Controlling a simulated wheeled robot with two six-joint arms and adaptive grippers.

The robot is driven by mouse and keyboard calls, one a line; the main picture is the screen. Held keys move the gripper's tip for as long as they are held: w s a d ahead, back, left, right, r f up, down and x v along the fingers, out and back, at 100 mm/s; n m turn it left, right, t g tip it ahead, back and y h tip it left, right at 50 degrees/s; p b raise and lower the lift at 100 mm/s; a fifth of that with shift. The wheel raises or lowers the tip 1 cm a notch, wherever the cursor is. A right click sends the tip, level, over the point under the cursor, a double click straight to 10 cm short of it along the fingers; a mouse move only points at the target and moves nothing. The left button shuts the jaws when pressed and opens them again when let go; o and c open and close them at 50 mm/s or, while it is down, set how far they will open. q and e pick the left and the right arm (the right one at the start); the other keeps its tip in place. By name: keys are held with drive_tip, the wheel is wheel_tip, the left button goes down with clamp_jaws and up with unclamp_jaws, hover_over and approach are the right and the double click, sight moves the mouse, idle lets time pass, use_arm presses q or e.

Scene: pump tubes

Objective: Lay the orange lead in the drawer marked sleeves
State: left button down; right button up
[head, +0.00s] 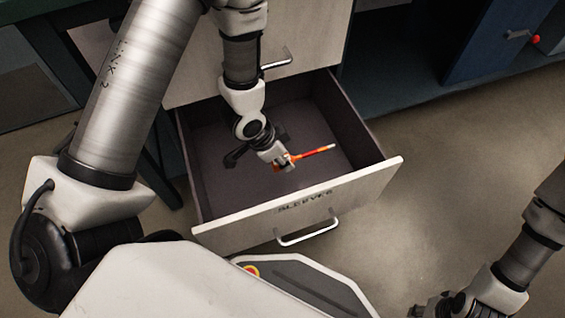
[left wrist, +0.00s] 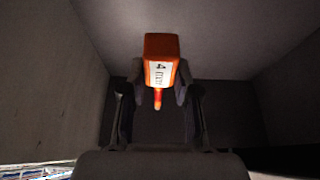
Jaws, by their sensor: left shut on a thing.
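The drawer marked sleeves (head: 290,211) is pulled open, its label on the top of the front panel. My left gripper (head: 281,160) is inside the drawer's outline in the head view, shut on the orange lead (head: 315,154). The lead points to the right, with a pale tip. In the left wrist view the lead's orange block (left wrist: 161,48), with a white label, sits between the fingers of the left gripper (left wrist: 160,95). I cannot tell whether the lead touches the drawer floor. My right gripper (head: 440,308) is at the bottom right edge, partly cut off.
The drawer interior (head: 235,185) looks otherwise empty. A closed drawer front with a handle (head: 277,61) is above it. A blue cabinet (head: 490,40) with a red knob stands at the upper right. The floor (head: 440,150) right of the drawer is clear.

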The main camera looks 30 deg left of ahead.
use_arm(q)
wheel_tip(320, 180, down, 2)
drive_tip(key=shift+f+b, duration=0.15)
drive_tip(key=shift+b, duration=0.3)
drive_tip(key=shift+f, duration=0.2)
drive_tip(key=shift+r, duration=0.15)
drive_tip(key=shift+f, duration=0.6)
drive_tip(key=c, duration=0.9)
unclamp_jaws()
drive_tip(key=shift+o, duration=0.2)
drive_tip(key=shift+r, duration=0.1)
drive_tip(key=shift+r, duration=0.35)
drive_tip(key=p+v, duration=0.6)
drive_tip(key=v, duration=0.6)
drive_tip(key=shift+r, duration=0.15)
